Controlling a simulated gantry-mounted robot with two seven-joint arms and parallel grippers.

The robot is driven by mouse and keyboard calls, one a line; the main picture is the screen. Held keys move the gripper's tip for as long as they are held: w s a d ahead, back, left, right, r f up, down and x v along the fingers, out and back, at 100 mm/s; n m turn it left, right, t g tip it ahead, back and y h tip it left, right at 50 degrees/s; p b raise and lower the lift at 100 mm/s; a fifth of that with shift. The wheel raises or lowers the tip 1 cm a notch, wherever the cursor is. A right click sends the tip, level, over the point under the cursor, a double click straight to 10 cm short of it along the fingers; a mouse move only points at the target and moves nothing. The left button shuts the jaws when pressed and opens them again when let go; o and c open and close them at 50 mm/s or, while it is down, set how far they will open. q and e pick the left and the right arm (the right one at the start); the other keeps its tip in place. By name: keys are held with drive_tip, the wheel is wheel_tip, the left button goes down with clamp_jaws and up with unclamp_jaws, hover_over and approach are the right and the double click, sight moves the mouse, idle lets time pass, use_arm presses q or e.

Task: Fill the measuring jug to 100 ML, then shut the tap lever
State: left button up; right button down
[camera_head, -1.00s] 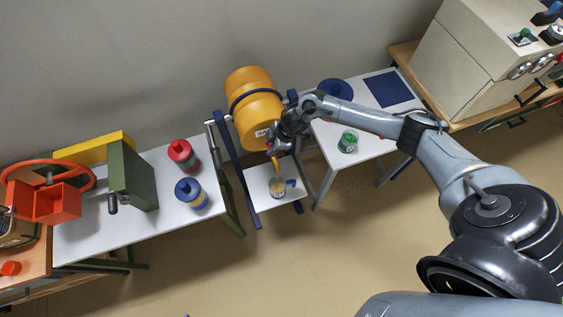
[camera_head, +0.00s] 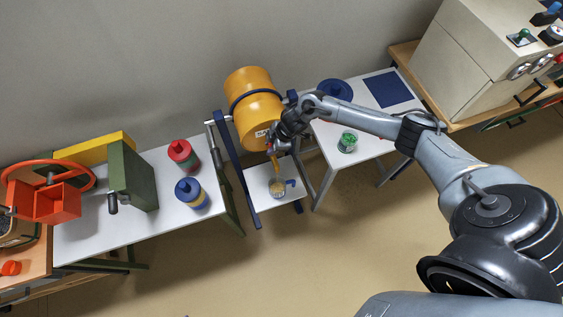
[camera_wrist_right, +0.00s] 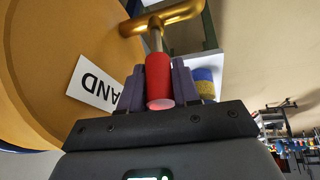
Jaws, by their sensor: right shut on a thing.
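The yellow-orange barrel (camera_head: 253,105) rests in a blue frame; its label reads "SAND" in part in the right wrist view (camera_wrist_right: 95,82). Below its tap stands the measuring jug (camera_head: 278,187) with a blue handle, on a small white shelf. A sand-coloured stream (camera_head: 275,166) runs between tap and jug. The jug's marks and level are too small to read. My right gripper (camera_head: 280,143) is at the barrel's front; in the right wrist view its fingers (camera_wrist_right: 158,85) are shut on the red tap lever (camera_wrist_right: 159,80). A brass tap pipe (camera_wrist_right: 160,20) shows beyond. My left gripper is not in view.
A white table at left (camera_head: 110,222) bears a red-lidded jar (camera_head: 183,155) and a blue-lidded jar (camera_head: 190,193). A white table at right (camera_head: 362,150) bears a green jar (camera_head: 348,141) and a blue mat (camera_head: 388,90). The floor in front is clear.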

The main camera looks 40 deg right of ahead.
drive_tip(key=c, duration=1.9)
unclamp_jaws()
drive_tip(key=shift+w+r, duration=0.25)
drive_tip(key=shift+w, duration=0.15)
drive_tip(key=shift+o, duration=0.3)
drive_tip(key=shift+w+d+f, duration=0.1)
drive_tip(key=shift+d, duration=0.05)
drive_tip(key=shift+w, duration=0.1)
drive_tip(key=shift+o, duration=0.2)
drive_tip(key=shift+w+d, duration=0.1)
drive_tip(key=shift+w, duration=0.05)
drive_tip(key=shift+d+f, duration=0.15)
drive_tip(key=o, duration=0.7)
drive_tip(key=shift+c, duration=0.2)
drive_tip(key=shift+o, duration=1.4)
drive_tip(key=shift+w, duration=0.3)
